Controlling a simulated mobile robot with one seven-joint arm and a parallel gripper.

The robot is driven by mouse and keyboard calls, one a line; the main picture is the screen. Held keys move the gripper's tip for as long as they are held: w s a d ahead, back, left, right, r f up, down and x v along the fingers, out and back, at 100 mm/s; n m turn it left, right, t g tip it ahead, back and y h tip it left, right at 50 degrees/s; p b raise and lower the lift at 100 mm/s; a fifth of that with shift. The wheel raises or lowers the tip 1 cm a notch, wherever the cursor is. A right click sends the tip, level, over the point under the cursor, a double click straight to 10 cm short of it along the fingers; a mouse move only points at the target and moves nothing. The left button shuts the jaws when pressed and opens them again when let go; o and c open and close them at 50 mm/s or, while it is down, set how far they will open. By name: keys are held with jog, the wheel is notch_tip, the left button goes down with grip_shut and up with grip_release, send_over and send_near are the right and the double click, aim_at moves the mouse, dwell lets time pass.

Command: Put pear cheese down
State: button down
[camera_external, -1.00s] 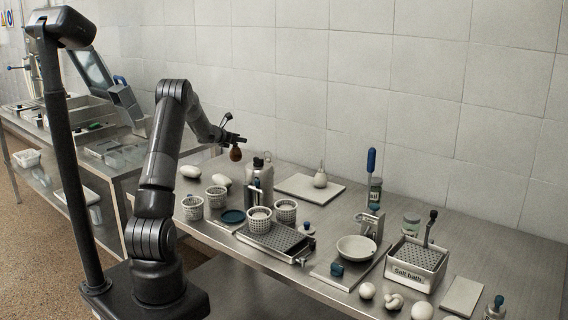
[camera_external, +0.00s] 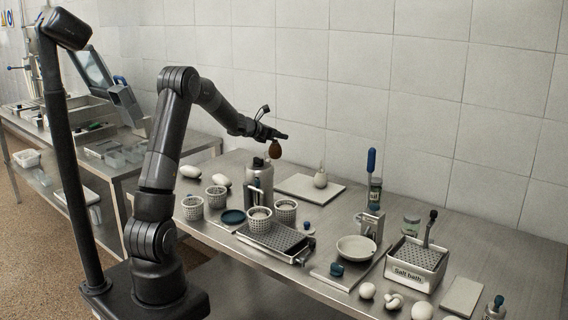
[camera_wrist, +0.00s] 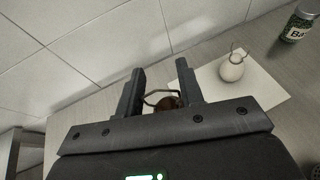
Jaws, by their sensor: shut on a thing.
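A brown pear-shaped cheese (camera_external: 275,150) hangs below my gripper (camera_external: 281,135), which is shut on it, high above the back of the table. In the wrist view, the brown cheese (camera_wrist: 168,103) and a thin loop show between the fingers of my gripper (camera_wrist: 159,86); the fingers hide part of it. A pale pear-shaped cheese (camera_external: 320,180) stands upright on a light board (camera_external: 296,187) to the right of and below the held one. In the wrist view this pale cheese (camera_wrist: 232,70) is right of the fingers on the board (camera_wrist: 262,89).
A metal bottle (camera_external: 262,176) stands left of the board, below the held cheese. Perforated baskets (camera_external: 286,210) and a perforated tray (camera_external: 272,237) are in front. The tiled wall is close behind.

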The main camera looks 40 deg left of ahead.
jog(key=s+d+m+g+h, duration=0.2)
jog(key=d+m+h, duration=0.1)
jog(key=d, duration=0.7)
jog(key=s+d+m+g+h, duration=0.1)
jog(key=s+d+m+h, duration=0.15)
jog(key=d, duration=0.85)
jog(key=shift+m+g, duration=0.25)
jog(key=shift+g, duration=0.15)
jog(key=shift+w+a+f, duration=1.05)
jog(key=shift+a+f, duration=0.6)
jog(key=shift+f, duration=0.05)
jog(key=shift+w+a+f, duration=1.1)
jog(key=shift+a+f, duration=0.5)
jog(key=shift+f, duration=0.15)
jog(key=shift+w+a+f, duration=1.05)
jog(key=shift+a+f, duration=0.6)
jog(key=shift+f, duration=0.05)
jog(key=shift+h, duration=0.25)
jog(key=shift+f, duration=0.2)
jog(key=c, duration=1)
grip_release()
jog(key=shift+o, duration=0.2)
